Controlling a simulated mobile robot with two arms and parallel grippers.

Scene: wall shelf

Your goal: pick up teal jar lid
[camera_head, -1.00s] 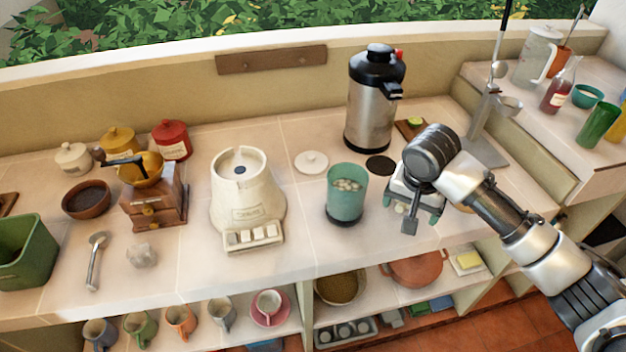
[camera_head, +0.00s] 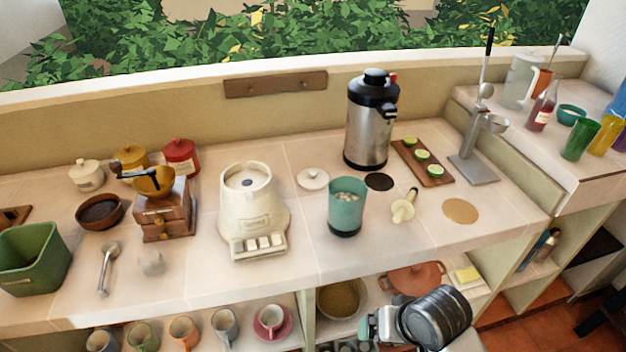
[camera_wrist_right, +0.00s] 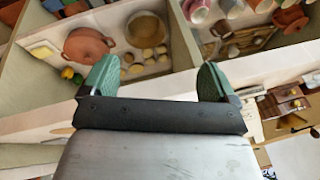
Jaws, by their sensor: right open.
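The teal jar (camera_head: 347,212) stands upright and uncovered on the counter, with pale pieces inside. A round white lid with a knob (camera_head: 312,179) lies flat on the counter just behind and left of it. I see no teal-coloured lid. My right gripper (camera_head: 376,326) is low in front of the shelves, below the counter's front edge and well apart from the lid and jar. In the right wrist view its green fingers (camera_wrist_right: 158,78) are spread with nothing between them. My left gripper is not in view.
A steel dispenser (camera_head: 368,122) stands behind the jar, and a white appliance (camera_head: 252,210) stands left of it. A whitish tool (camera_head: 404,206) and a board of lime pieces (camera_head: 432,174) lie to the right. An orange pot (camera_wrist_right: 88,45) is on the lower shelf.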

